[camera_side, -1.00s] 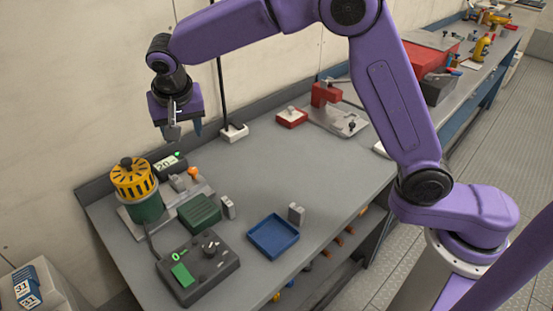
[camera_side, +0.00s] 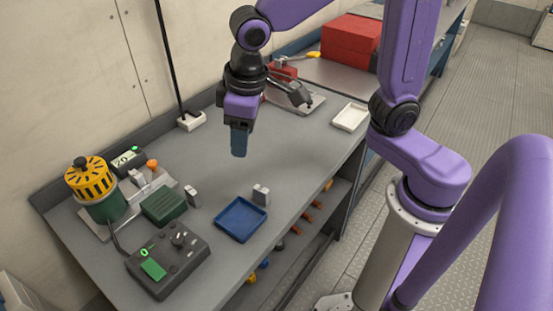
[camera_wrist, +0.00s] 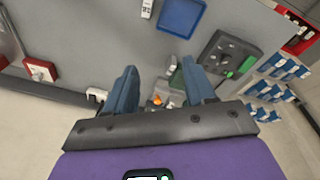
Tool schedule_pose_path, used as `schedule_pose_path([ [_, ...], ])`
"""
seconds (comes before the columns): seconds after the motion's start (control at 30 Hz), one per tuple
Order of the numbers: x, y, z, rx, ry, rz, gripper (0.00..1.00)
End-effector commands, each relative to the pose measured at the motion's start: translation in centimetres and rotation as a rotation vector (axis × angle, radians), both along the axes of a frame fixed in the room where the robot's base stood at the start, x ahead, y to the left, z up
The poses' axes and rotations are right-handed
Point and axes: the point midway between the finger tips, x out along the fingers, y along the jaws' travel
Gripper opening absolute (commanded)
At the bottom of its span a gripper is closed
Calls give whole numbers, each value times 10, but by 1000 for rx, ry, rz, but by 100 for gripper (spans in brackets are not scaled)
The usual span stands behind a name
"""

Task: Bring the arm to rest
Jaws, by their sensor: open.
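My gripper (camera_side: 239,140) hangs above the middle of the grey bench (camera_side: 215,175), fingers pointing down, clear of the things on it. In the wrist view its two blue fingers (camera_wrist: 160,88) stand apart with nothing held between them. My purple arm reaches in from the right. In the side view the fingers overlap, so the gap does not show there.
At the left are a yellow-topped green machine (camera_side: 92,185), a green block (camera_side: 163,206) and a dark control box (camera_side: 168,262). A blue tray (camera_side: 241,219) sits near the front edge beside a small grey block (camera_side: 261,194). A black pole on a white base (camera_side: 191,121) stands behind.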

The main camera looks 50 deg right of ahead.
Motion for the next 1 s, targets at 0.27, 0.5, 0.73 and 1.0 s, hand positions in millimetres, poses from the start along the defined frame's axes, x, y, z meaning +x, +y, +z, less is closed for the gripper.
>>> schedule_pose_path([
  [0.27,-76,-53,-10,-12,64,267,54],
  [0.5,-136,-96,-21,-17,110,478,54],
  [0.73,-164,-116,-28,-19,132,580,54],
  [1.0,-166,-117,-29,-20,135,591,54],
])
